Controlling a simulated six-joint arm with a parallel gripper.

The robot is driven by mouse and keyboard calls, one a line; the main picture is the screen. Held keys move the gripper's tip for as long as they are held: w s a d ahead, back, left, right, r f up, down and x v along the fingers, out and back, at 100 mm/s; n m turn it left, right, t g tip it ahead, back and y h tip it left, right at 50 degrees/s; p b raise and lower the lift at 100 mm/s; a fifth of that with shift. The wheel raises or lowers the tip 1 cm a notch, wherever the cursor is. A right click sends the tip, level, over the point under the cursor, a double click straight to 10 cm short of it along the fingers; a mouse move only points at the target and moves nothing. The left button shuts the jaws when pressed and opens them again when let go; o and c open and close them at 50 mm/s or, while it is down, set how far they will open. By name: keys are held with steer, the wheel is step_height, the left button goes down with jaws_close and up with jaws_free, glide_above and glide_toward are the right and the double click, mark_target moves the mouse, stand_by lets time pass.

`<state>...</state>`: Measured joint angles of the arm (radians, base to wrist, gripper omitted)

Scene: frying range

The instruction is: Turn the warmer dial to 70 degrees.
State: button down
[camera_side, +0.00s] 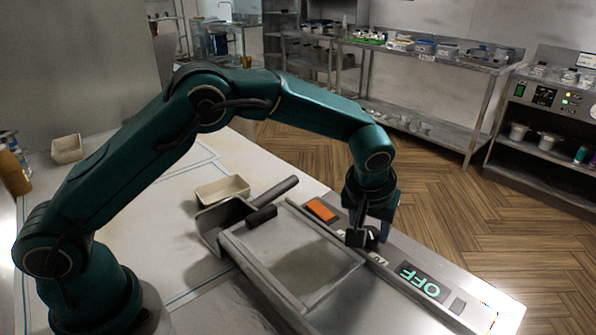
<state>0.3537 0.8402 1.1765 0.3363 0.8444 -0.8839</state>
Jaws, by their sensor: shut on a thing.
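The warmer dial (372,237) is a small dark knob with a light mark, on the sloping front panel of the warmer (455,302). My gripper (363,238) points down over the panel and is shut on the dial. Its fingers hide much of the dial, so its exact angle cannot be read. A display (420,281) to the right of the dial shows "OFF" in green letters. An orange switch (321,210) sits on the panel to the left of the gripper.
A grey metal tray (290,262) lies behind the panel. A metal scoop (222,222) with dark handles rests beside it, close to a beige container (222,190). Another beige container (67,149) stands far left. The white worktop between them is mostly clear.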

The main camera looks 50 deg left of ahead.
steer(key=shift+n, duration=0.4)
steer(key=shift+c, duration=1.6)
jaws_free()
steer(key=shift+v, duration=2.55)
